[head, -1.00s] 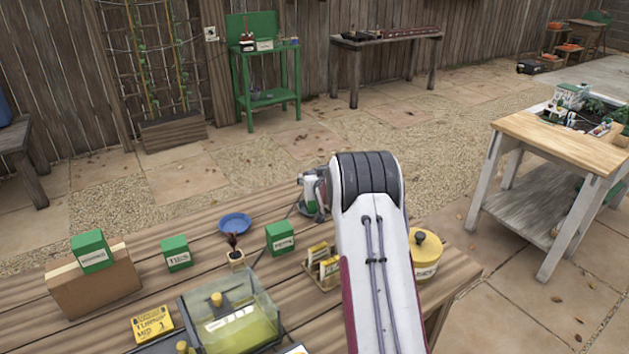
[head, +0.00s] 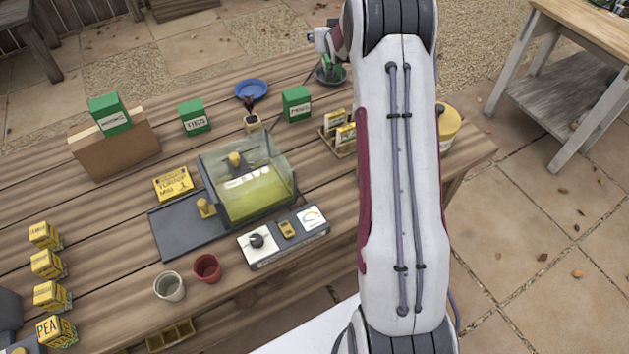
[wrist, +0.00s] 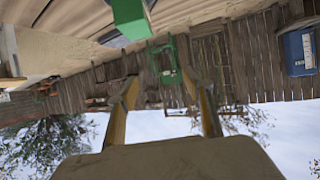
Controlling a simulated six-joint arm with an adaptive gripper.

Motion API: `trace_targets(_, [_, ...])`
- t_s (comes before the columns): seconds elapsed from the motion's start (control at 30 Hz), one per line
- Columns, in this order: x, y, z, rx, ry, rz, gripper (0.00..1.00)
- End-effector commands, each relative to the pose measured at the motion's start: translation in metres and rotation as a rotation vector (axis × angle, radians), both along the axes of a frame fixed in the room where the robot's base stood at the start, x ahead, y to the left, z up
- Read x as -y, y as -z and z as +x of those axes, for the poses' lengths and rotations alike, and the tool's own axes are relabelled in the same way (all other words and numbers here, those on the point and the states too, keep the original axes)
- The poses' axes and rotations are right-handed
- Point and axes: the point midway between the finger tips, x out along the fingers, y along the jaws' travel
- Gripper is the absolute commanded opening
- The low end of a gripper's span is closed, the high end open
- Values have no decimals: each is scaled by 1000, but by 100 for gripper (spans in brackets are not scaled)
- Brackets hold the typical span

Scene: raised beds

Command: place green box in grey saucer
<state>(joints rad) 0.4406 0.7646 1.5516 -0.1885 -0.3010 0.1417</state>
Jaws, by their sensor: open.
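The grey saucer (head: 330,77) stands near the far edge of the table, partly hidden by my arm. A green thing, apparently a green box (head: 332,67), shows in it. A green box (wrist: 130,18) also shows large at the top of the wrist view, with a dark grey edge behind it. My gripper (wrist: 160,82) is open, with nothing between its fingers, and the box lies beyond their tips. Other green boxes stand on the cardboard box (head: 109,114), left of the blue saucer (head: 194,118), and right of it (head: 296,104).
The cardboard box (head: 125,150), blue saucer (head: 251,90), small potted plant (head: 252,122), seed-packet holder (head: 340,147) and yellow tin (head: 447,125) stand around. A clear-lidded machine (head: 247,180) fills the middle. Cups and yellow packets are at front left.

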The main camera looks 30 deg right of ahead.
Motion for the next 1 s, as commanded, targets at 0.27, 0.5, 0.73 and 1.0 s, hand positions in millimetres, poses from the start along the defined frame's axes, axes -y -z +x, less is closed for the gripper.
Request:
trace_targets(0.27, [-49,-52,-28,-64,-27,15,51])
trace_targets(0.5, [-91,-88,-63,-124,-51,28,51])
trace_targets(0.73, [-130,-117,-102,-181,-78,42,51])
trace_targets(1.0, [-174,-141,-158,-248,-112,58,51])
